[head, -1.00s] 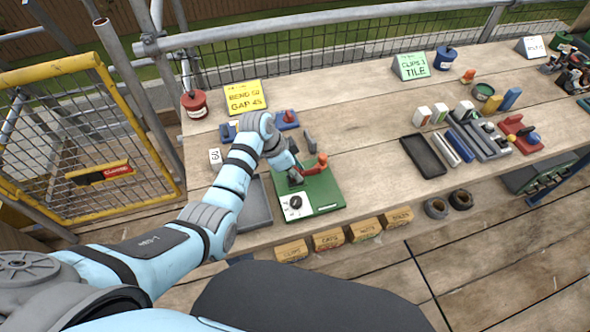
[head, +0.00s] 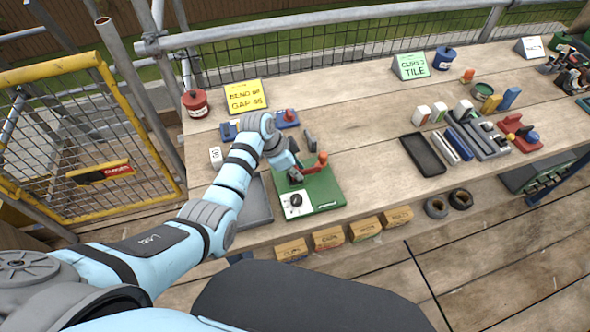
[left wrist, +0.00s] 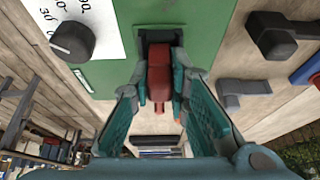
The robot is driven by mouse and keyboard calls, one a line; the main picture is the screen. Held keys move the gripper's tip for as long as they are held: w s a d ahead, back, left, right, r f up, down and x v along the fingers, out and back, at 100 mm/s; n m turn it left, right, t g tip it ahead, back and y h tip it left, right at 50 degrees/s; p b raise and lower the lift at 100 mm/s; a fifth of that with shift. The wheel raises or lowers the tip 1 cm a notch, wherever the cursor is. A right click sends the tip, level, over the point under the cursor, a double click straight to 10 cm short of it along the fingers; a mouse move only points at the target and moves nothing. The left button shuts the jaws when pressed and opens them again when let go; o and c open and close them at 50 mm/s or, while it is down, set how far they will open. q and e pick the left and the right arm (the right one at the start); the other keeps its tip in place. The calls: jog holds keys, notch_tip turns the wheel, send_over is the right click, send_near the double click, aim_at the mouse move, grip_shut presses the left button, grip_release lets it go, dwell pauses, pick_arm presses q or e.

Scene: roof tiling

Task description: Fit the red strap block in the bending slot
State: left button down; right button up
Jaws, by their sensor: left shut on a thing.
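A green bending box (head: 325,190) with a black dial (head: 296,200) on a white plate stands near the front edge of the bench. My left gripper (head: 296,174) is over its far left part. In the left wrist view, the gripper (left wrist: 160,92) is shut on the red strap block (left wrist: 159,72), held between the two teal fingers. The block's far end is at a dark slot (left wrist: 158,36) in the green face (left wrist: 205,25). How deep it sits cannot be told. A red lever with an orange knob (head: 322,157) is beside the gripper. My right gripper is out of view.
A grey tray (head: 257,203) lies left of the box. A yellow sign (head: 245,96) and a red pot (head: 195,103) stand behind. Small labelled boxes (head: 328,238) line the front edge. A black tray (head: 422,154) lies right; bare bench separates it from the green box.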

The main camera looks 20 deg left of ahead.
pick_arm(q)
jog(key=shift+s+f, duration=0.45)
jog(key=shift+f, duration=0.05)
jog(key=c, duration=1.5)
grip_release()
jog(key=shift+o, duration=0.2)
jog(key=shift+w+f, duration=0.15)
jog(key=shift+w, duration=0.15)
jog(key=shift+w+a, duration=0.1)
jog(key=shift+w, duration=0.05)
jog(key=shift+r, duration=0.2)
